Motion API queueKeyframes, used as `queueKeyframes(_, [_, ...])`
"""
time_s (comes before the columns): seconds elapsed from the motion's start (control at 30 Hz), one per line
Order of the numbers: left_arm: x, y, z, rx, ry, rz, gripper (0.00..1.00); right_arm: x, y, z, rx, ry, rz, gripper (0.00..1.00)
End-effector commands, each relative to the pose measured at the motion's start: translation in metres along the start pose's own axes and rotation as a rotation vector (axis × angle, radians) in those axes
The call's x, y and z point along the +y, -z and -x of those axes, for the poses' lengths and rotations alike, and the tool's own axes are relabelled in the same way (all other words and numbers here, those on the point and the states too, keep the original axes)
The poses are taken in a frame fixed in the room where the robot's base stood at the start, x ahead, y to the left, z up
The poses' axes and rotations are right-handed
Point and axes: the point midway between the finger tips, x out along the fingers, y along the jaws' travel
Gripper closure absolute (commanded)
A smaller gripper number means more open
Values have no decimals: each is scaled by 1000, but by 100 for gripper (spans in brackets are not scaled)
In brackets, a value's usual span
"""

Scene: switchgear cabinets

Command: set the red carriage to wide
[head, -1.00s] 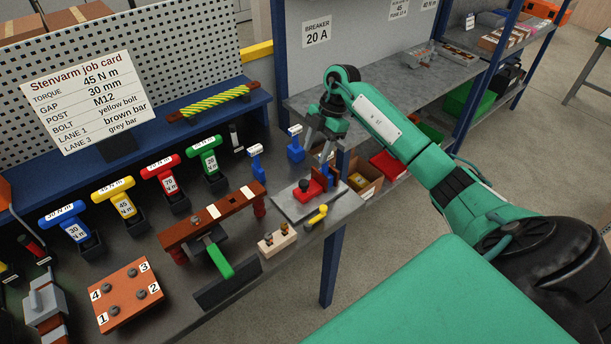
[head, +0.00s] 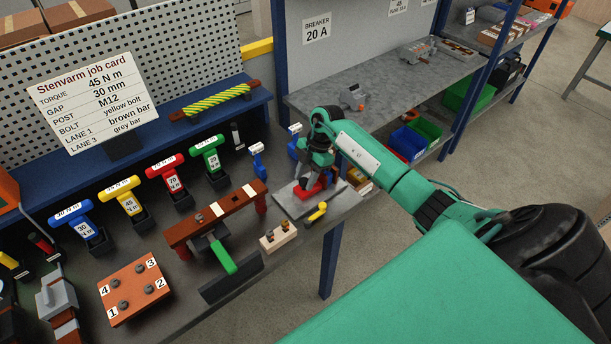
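The red carriage (head: 308,192) sits on a grey metal plate (head: 290,204) near the bench's front right edge in the head view. My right gripper (head: 316,180) is low over the plate, pointing down at the carriage. The wrist and gripper body cover most of the carriage and the upright parts behind it. I cannot tell whether the fingers touch the carriage or whether they are open or shut. The job card (head: 92,100) reads "GAP 30 mm". My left gripper is not in view.
A blue upright gauge (head: 258,163) stands left of the plate, with another (head: 295,140) behind it. A brown bar fixture (head: 217,216) is to the left.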

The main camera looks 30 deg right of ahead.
Motion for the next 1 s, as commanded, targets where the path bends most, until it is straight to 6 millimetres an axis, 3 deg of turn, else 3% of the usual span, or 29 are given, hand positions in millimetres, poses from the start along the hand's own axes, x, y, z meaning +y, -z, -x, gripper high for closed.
queueKeyframes(0.03, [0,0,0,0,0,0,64,0,0,0,0,0,0,72])
queueKeyframes(0.17, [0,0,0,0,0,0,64,0,0,0,0,0,0,98])
queueKeyframes(0.2, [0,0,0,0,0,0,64,0,0,0,0,0,0,100])
queueKeyframes(0.37, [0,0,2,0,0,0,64,0,4,0,0,-1,2,100])
queueKeyframes(0.6, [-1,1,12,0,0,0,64,0,34,-12,0,-1,2,100])
queueKeyframes(0.87, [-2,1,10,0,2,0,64,0,36,-14,3,0,2,100])
queueKeyframes(0.9, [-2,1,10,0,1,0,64,0,36,-14,4,0,2,66])
queueKeyframes(1.0, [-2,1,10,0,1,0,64,0,36,-14,3,0,2,50])
